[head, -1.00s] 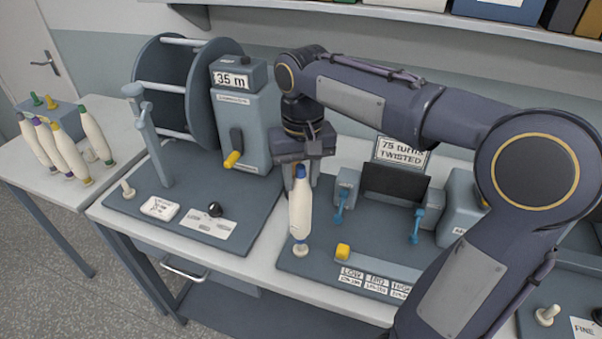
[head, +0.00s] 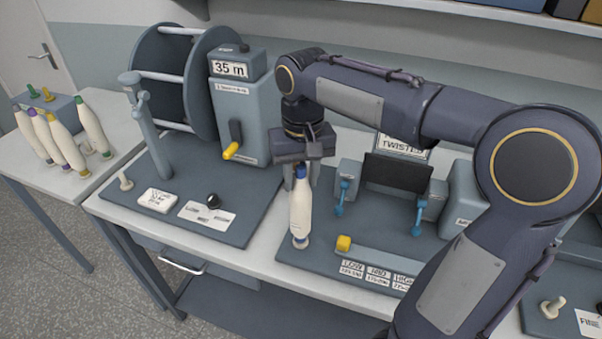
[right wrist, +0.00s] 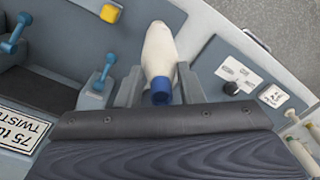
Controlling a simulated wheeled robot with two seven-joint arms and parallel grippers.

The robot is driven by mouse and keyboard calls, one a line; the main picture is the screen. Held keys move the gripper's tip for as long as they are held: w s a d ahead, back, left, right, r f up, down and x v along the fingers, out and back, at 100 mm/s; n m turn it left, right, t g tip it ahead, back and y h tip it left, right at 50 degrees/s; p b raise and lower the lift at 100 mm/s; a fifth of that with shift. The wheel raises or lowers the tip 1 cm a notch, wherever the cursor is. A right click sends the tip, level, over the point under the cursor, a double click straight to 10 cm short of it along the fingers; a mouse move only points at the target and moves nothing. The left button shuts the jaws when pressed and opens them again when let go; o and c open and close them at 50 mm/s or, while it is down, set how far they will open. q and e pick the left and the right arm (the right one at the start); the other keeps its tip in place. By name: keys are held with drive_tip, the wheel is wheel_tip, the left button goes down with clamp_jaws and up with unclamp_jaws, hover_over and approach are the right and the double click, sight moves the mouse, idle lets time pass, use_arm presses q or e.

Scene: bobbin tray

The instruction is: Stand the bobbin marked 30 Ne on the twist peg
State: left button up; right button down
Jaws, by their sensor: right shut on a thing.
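A white bobbin with a blue tip (head: 300,212) stands upright at the front left of the twist tester's base (head: 330,257). My right gripper (head: 301,180) points down and is shut on its blue upper end. The blue tip also shows between the fingers in the right wrist view (right wrist: 160,88). The bobbin's foot is at the peg's place; the peg is hidden, and I cannot tell whether the bobbin is fully seated. No 30 Ne mark is readable on it. My left gripper is not in view.
Several other bobbins (head: 65,145) stand on the side table at left. The reel machine (head: 242,115) with its yellow handle is left of my gripper. A yellow knob (head: 344,243) is just right of the bobbin, and blue clamps (head: 341,198) stand behind.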

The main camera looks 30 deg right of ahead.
drive_tip(key=shift+f, duration=0.3)
drive_tip(key=c, duration=0.9)
unclamp_jaws()
wheel_tip(320, 180, up, 8)
drive_tip(key=shift+d+f, duration=0.1)
